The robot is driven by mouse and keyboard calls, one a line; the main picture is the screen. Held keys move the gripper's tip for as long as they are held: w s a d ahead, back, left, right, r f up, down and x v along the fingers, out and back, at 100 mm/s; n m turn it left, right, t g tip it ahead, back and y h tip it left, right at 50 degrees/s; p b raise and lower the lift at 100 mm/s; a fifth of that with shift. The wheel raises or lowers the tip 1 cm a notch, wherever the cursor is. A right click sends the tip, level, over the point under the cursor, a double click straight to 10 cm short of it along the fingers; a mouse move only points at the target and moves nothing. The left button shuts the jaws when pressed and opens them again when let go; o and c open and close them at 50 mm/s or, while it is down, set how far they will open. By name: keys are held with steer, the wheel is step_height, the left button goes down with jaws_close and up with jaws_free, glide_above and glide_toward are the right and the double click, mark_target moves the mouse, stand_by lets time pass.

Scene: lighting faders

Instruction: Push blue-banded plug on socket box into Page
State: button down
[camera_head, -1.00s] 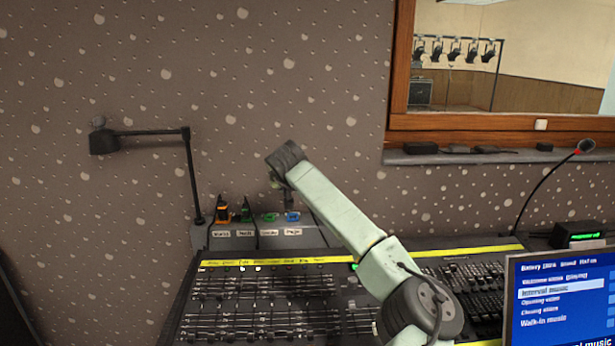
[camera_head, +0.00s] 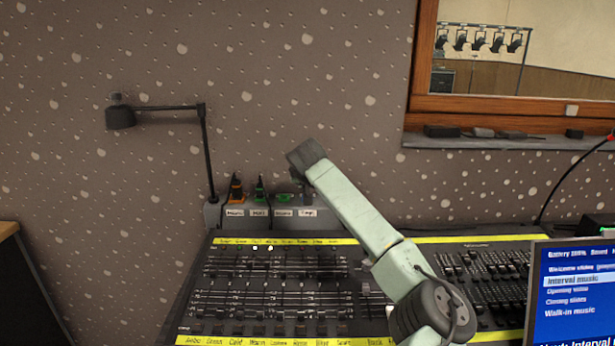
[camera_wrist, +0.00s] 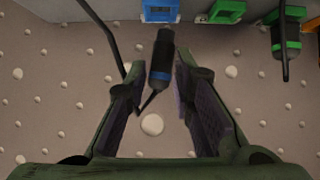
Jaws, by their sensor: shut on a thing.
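The blue-banded plug (camera_wrist: 161,58) is black with a blue ring and a cable at its lower end. My gripper (camera_wrist: 158,78) is shut on it. In the wrist view its upper end points at the blue socket (camera_wrist: 160,12), with a small gap seeming to show between them. The socket box (camera_head: 222,213) stands behind the mixing desk, with a row of white labels. The rightmost label, Page (camera_head: 308,212), lies below my gripper (camera_head: 307,186). In the head view my wrist hides most of the plug.
An orange-banded plug (camera_head: 236,188) and a green-banded plug (camera_head: 259,188) stand in the left sockets. The green socket (camera_head: 284,198) beside Page is empty. A black lamp (camera_head: 205,150) rises at the box's left. The fader desk (camera_head: 270,285) fills the front; a screen (camera_head: 575,295) stands right.

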steer(key=shift+f, duration=0.1)
stand_by(0.5)
steer(key=shift+s+d+n+h, duration=0.1)
steer(key=shift+d+n+h, duration=0.2)
steer(key=shift+n+h, duration=0.15)
steer(key=shift+a, duration=0.4)
stand_by(0.6)
steer(key=shift+f+b, duration=0.8)
steer(key=shift+f, duration=0.7)
stand_by(1.8)
steer(key=c, duration=1.6)
jaws_free()
steer(key=shift+o, duration=1.4)
steer(key=shift+r, duration=0.1)
